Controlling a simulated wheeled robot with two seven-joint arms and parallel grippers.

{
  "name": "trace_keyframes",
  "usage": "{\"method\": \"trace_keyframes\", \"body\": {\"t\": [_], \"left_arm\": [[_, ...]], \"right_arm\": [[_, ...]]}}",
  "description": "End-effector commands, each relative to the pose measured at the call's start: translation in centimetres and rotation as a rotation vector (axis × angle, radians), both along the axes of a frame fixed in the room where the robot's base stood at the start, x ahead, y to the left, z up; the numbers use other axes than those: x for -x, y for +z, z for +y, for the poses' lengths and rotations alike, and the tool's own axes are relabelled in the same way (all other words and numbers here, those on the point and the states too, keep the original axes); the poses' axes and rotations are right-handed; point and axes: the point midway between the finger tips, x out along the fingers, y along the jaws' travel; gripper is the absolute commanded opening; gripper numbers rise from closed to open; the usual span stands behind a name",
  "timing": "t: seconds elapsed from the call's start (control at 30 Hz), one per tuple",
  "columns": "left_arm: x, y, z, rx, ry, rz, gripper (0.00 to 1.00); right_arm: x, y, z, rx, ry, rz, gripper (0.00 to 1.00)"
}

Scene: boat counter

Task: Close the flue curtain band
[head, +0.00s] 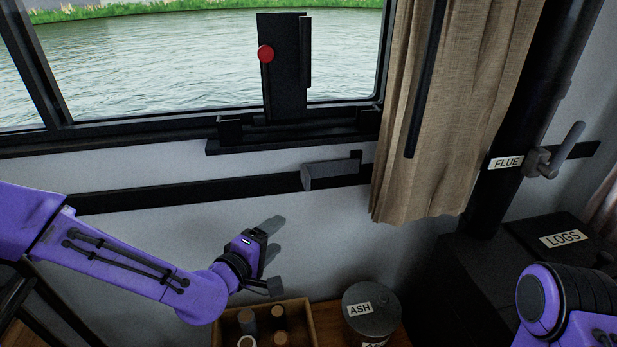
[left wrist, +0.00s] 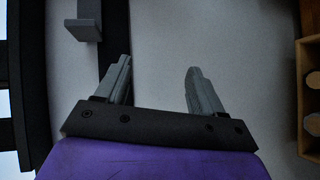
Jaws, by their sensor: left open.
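A tan curtain (head: 455,110) hangs right of the window, with a dark strip (head: 425,80) running down its front. A black band (head: 210,190) runs along the white wall below the window to the curtain, with a grey handle (head: 330,174) near its right end. A FLUE label (head: 506,162) is on the dark flue pipe, beside a grey lever (head: 560,155). My left gripper (head: 272,255) is open and empty, below and left of the grey handle, apart from it. In the left wrist view, the open fingers (left wrist: 158,68) face the wall, and the handle (left wrist: 84,28) is at upper left.
Below my left gripper, a wooden box (head: 300,322) holds several round items. An ASH canister (head: 372,312) stands beside it. A dark stove-like box with a LOGS label (head: 563,239) is at right. A dark upright panel with a red knob (head: 266,54) stands at the window.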

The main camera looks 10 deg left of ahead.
Motion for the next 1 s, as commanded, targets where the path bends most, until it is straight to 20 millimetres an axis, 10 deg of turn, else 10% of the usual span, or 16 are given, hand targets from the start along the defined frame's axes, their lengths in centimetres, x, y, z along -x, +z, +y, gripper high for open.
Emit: {"method": "trace_keyframes", "body": {"t": [0.1, 0.2, 0.7, 1.0], "left_arm": [[-0.9, 7.0, -0.9, 0.12, -0.034, -0.146, 0.68], [-1.4, 9.0, -1.2, 0.153, -0.046, -0.186, 0.68], [-10.1, 9.1, -4.5, 0.15, -0.047, -0.184, 0.68], [-10.9, 8.9, -4.8, 0.151, -0.046, -0.184, 0.68]], "right_arm": [[0.0, 0.0, 0.0, 0.001, 0.0, 0.0, 0.43], [0.0, 0.2, 0.0, 0.001, 0.0, 0.0, 0.43], [0.0, 2.7, 0.0, 0.001, 0.0, 0.0, 0.43], [0.0, 2.8, 0.0, 0.001, 0.0, 0.0, 0.43]]}}
